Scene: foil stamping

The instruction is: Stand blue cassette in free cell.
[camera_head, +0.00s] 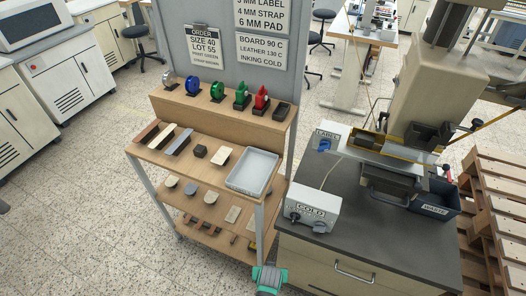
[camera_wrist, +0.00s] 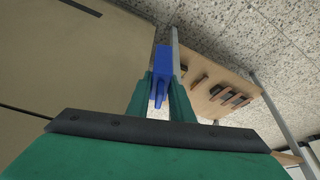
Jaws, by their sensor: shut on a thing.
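My gripper (camera_wrist: 160,97) is shut on a blue cassette (camera_wrist: 161,64), which sticks out past the green fingertips in the wrist view. In the head view my gripper (camera_head: 268,281) is low at the bottom edge, in front of the shelf unit and the bench; the held cassette cannot be made out there. The top shelf (camera_head: 214,111) carries a row of cells with a grey roll (camera_head: 169,80), another blue cassette (camera_head: 191,86), two green ones (camera_head: 217,91) and a red one (camera_head: 261,101). The dark cell (camera_head: 282,110) at the right end shows no coloured cassette.
Below the top shelf are bars and blocks and a grey tray (camera_head: 253,171). The bench (camera_head: 350,214) at right holds a COLD box (camera_head: 312,209), a blue item by a LABEL sign (camera_head: 325,144), a press and a WASTE bin (camera_head: 434,208). Pallets stand far right.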

